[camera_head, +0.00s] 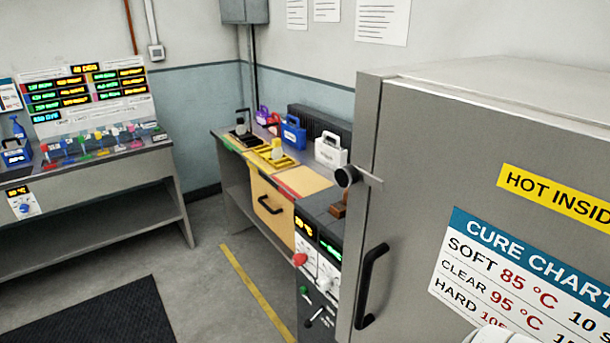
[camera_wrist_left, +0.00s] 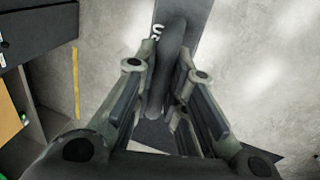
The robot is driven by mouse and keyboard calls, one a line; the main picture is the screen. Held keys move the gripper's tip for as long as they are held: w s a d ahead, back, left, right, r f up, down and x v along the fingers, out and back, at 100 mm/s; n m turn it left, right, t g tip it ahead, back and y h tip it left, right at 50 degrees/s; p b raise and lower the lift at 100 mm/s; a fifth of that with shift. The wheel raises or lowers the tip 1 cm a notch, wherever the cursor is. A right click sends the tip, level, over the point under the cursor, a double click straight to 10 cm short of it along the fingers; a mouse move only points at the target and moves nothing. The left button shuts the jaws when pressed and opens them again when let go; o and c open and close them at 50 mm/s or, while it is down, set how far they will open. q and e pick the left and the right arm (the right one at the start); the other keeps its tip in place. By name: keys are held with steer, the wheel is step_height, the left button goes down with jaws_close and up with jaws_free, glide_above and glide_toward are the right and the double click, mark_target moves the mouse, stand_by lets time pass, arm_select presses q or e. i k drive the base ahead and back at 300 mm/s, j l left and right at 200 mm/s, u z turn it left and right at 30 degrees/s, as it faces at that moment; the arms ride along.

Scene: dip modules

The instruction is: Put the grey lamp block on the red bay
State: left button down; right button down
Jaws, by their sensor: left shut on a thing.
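In the left wrist view my left gripper (camera_wrist_left: 165,58) is shut on the dark bar-like handle of a dark grey thing (camera_wrist_left: 192,14) with white letters. I take it for the grey lamp block; its lower part is hidden by the handle and fingers. Pale floor shows around it.
The bench (camera_head: 235,170) also bears a yellow tray (camera_head: 270,160), a blue case (camera_head: 293,133) and a white case (camera_head: 331,151). A big grey oven (camera_head: 400,200) stands close at right. A shelf table (camera_head: 90,180) is at left. Open floor (camera_head: 195,265) lies between.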

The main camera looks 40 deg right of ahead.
mark_target(308, 183)
steer(key=i, duration=1.6)
